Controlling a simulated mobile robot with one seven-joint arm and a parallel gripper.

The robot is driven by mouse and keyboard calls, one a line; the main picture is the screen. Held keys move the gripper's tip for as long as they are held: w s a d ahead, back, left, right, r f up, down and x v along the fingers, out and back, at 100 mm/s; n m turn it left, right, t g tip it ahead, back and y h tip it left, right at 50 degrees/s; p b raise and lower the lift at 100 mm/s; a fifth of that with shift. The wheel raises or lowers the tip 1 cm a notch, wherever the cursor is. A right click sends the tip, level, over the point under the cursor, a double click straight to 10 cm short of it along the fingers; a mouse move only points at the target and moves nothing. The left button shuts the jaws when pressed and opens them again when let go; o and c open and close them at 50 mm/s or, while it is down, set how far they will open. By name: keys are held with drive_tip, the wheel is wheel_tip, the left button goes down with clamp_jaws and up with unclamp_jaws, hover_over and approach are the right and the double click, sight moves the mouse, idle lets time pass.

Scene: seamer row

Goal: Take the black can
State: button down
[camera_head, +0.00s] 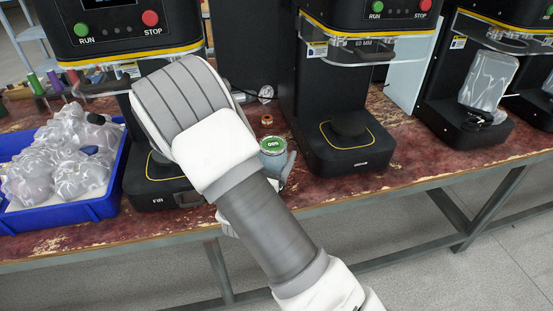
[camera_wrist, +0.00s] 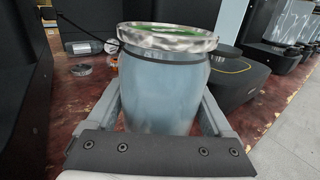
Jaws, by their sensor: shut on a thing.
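A grey-blue can (camera_wrist: 160,95) with a silver rim and a green top stands upright between the fingers of my gripper (camera_wrist: 160,112). My gripper is shut on it, one finger along each side. In the head view the can (camera_head: 273,158) shows its round green label, near the front edge of the table between two seamers; my arm hides part of it and most of the gripper. Whether its base touches the table is hidden. No can that looks black shows in either view.
The worn red table (camera_head: 410,155) carries a row of black seamers (camera_head: 345,150). A blue bin (camera_head: 75,212) of plastic-wrapped items stands at the left. Small orange-brown pieces (camera_head: 266,120) lie behind the can. A wrapped item (camera_head: 488,82) is at the right seamer.

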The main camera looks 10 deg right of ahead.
drive_tip(key=s+d+r+p, duration=0.6)
drive_tip(key=d+r+p, duration=0.1)
drive_tip(key=d+r, duration=0.2)
drive_tip(key=shift+s+d+r, duration=0.15)
drive_tip(key=shift+s+d, duration=0.05)
drive_tip(key=shift+s, duration=0.15)
